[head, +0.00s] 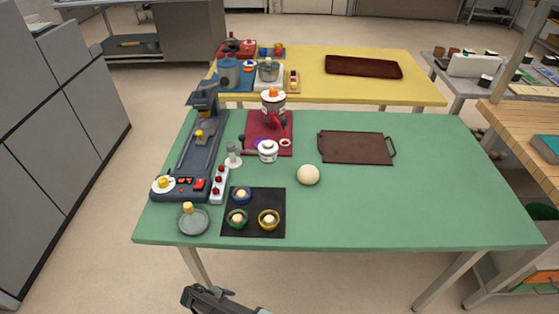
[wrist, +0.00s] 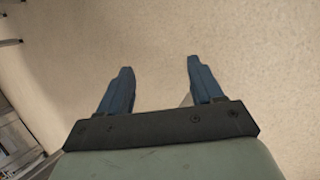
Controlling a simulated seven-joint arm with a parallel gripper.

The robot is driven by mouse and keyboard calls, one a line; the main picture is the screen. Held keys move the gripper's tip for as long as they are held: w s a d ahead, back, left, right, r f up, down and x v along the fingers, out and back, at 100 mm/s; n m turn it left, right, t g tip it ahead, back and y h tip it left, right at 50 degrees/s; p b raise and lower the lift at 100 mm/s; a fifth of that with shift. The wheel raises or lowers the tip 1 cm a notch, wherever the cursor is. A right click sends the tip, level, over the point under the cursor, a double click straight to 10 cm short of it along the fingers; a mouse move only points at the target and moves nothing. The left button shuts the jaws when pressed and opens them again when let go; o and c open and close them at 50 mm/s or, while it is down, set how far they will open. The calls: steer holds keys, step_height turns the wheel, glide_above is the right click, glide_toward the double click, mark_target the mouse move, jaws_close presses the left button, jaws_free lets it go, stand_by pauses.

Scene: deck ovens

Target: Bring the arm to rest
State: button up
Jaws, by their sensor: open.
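My gripper (wrist: 160,75) is open and empty in the wrist view, its two blue fingers spread apart over bare beige floor. In the head view, a dark part of my arm (head: 215,299) shows at the bottom edge, in front of and apart from the green table (head: 430,205). The fingertips cannot be made out in the head view. Nothing is between the fingers or touching them.
The green table holds a grey machine (head: 200,150), a black mat (head: 253,228) with several small bowls, a pale ball (head: 308,174) and a brown tray (head: 357,147). A yellow table (head: 310,85) stands behind. The floor in front is clear.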

steer(key=s+d+r+m+g, duration=0.1)
steer(key=d+r+m+g, duration=0.15)
steer(key=d, duration=0.95)
steer(key=d+r+m+g, duration=0.1)
steer(key=d+m+g, duration=0.2)
steer(key=d, duration=0.9)
steer(key=s+d+r+m+g+y, duration=0.2)
steer(key=s+d+r+m, duration=0.1)
steer(key=s+d, duration=0.4)
steer(key=s+d+r+m+g+y, duration=0.2)
steer(key=s+d+r+m+y, duration=0.1)
steer(key=s+d, duration=0.5)
steer(key=shift+d+r+m, duration=0.35)
steer(key=shift+d+r, duration=0.3)
steer(key=shift+d, duration=0.05)
